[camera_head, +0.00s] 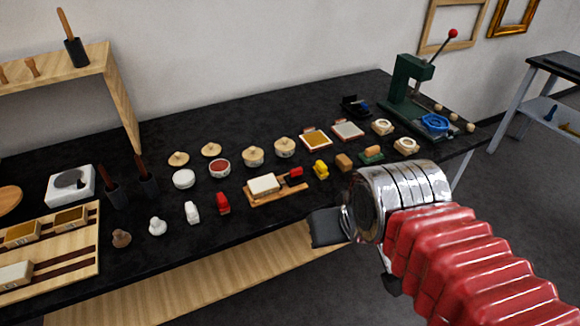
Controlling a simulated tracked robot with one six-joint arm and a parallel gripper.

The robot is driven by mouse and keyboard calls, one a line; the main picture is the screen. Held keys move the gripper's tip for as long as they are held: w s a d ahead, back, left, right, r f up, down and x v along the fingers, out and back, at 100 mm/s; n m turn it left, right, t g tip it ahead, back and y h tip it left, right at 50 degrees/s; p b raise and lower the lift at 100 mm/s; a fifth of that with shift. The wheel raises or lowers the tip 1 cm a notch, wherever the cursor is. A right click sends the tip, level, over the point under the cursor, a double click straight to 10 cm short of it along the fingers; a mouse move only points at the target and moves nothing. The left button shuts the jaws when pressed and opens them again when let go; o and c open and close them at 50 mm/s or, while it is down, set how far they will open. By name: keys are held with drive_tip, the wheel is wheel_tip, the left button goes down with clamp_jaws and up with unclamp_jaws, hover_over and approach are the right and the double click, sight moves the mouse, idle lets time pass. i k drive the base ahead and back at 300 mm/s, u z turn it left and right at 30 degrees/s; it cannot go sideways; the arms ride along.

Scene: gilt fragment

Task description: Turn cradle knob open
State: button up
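A small black holder with a blue part (355,105) stands at the back of the black table. A blue ring-shaped piece (435,123) sits at the foot of the green lever press (408,85) at the far right. I cannot tell which of these, if either, is the cradle with its knob. My gripper (327,228) is in front of the table's front edge, well apart from both. One black finger shows beside the silver wrist; the rest is hidden, so its opening cannot be seen.
The black table (300,105) carries several small pots, pads and blocks across its middle. A wooden tray (85,240) is at the left, below a wooden shelf (60,65). Dark floor is clear at the right, before another table (555,65).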

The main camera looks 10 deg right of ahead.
sight(295, 173)
drive_tip(key=i, duration=0.85)
drive_tip(key=z, duration=0.05)
